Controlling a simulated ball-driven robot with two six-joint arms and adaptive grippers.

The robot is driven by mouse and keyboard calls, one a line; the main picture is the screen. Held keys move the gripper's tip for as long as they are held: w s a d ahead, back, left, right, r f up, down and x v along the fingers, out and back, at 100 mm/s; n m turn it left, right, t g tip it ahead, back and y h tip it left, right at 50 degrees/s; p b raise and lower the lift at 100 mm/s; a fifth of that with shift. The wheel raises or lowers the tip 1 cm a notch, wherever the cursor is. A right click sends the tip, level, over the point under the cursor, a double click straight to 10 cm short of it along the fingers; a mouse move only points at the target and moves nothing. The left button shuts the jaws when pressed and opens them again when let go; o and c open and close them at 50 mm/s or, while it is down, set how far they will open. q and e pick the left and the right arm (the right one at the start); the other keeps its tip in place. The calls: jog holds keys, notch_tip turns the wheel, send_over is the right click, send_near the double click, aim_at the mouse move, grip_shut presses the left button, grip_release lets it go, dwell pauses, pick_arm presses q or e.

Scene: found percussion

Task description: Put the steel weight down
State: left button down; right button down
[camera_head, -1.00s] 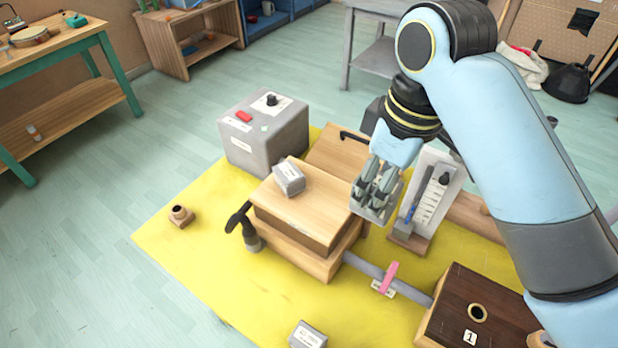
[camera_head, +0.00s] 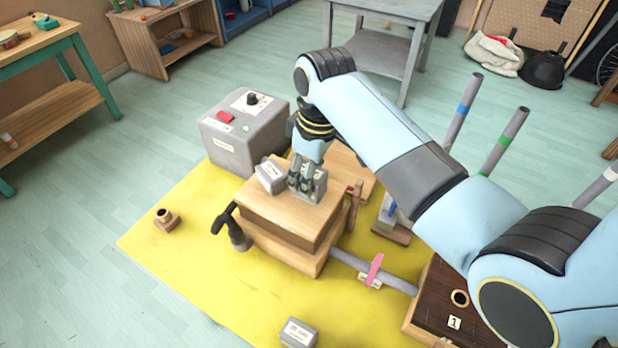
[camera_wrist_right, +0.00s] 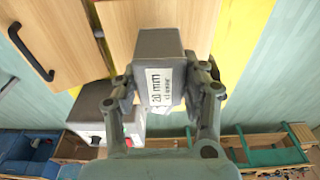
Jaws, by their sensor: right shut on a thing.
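My right gripper (camera_head: 307,186) is shut on a grey steel weight (camera_wrist_right: 158,54), a block with a white label facing the wrist camera. In the head view it is at the top of the wooden box (camera_head: 290,216), beside a second grey labelled weight (camera_head: 270,177) to its left. The held weight is low over the box top or touching it; I cannot tell which. The fingers hide part of it in the head view. A third grey labelled weight (camera_head: 298,333) lies on the yellow mat (camera_head: 185,265) at the front. My left gripper is not in view.
A grey box with a knob and red button (camera_head: 243,134) stands behind the wooden box. A black-headed mallet (camera_head: 232,228) leans at its left. A pink clip (camera_head: 375,270) sits on a grey bar at the right, near a dark-topped box (camera_head: 438,298). The mat's left side is mostly clear.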

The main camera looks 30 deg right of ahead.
aim_at(316, 175)
jog(key=shift+f, duration=1.05)
jog(key=shift+f, duration=0.1)
jog(key=c, duration=0.7)
grip_release()
jog(key=r, duration=0.4)
jog(key=s+r, duration=0.1)
jog(key=r, duration=0.7)
jog(key=shift+s+d+b, duration=0.15)
jog(key=shift+d+b, duration=0.15)
jog(key=shift+d, duration=0.1)
jog(key=shift+s, duration=0.1)
